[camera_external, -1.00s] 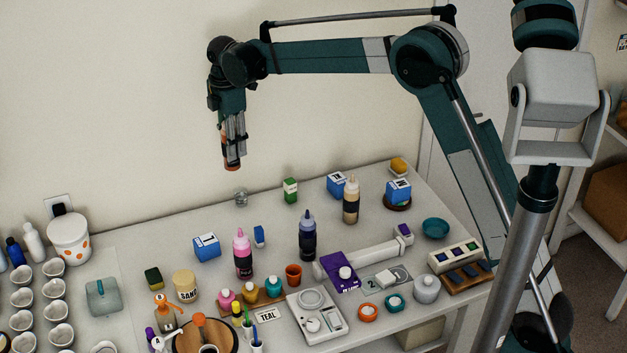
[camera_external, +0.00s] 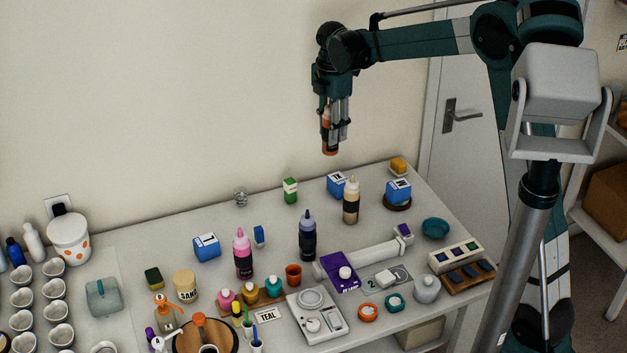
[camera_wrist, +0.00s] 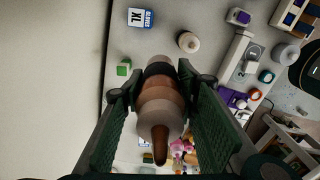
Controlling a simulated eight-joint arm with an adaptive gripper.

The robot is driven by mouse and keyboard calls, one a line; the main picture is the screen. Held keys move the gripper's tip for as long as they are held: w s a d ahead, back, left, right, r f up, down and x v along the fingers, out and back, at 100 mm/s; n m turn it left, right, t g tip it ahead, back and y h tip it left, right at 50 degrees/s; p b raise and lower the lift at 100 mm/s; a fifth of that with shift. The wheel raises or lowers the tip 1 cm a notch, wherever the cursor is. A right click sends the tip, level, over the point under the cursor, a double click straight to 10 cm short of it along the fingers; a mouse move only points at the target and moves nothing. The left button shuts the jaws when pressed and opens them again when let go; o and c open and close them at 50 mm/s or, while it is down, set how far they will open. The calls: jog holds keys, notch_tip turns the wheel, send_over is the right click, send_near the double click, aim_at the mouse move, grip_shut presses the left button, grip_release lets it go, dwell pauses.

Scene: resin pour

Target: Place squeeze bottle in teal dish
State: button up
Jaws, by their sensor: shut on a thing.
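My gripper (camera_external: 335,130) hangs high over the back of the table, shut on an orange-brown squeeze bottle (camera_external: 329,146). In the wrist view the bottle (camera_wrist: 160,105) sits between the two green fingers, with a pale shoulder, a brown nozzle toward the camera and a dark band at the far end. The teal dish (camera_external: 435,229) lies on the right part of the table, to the right of and below my gripper in the external view. It looks empty. I cannot make out the dish in the wrist view.
A tan squeeze bottle (camera_external: 351,202) stands between my gripper and the dish, near blue boxes (camera_external: 399,193). A dark bottle (camera_external: 307,238) and a pink bottle (camera_external: 243,255) stand further left. A white roll (camera_external: 365,258) and a compartment tray (camera_external: 455,257) lie near the dish.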

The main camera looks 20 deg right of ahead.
jog(key=s+d+f, duration=0.1)
jog(key=s+d, duration=1)
jog(key=d, duration=0.2)
jog(key=s+d+f, duration=0.1)
jog(key=s+d, duration=1)
jog(key=d, duration=0.3)
notch_tip(320, 180, down, 11)
jog(key=shift+s+a+r+p, duration=0.15)
jog(key=shift+a+r+p, duration=0.05)
jog(key=shift+p, duration=0.15)
jog(key=shift+f, duration=0.1)
jog(key=shift+f, duration=2.85)
jog(key=shift+f, duration=2.05)
jog(key=shift+f, duration=0.15)
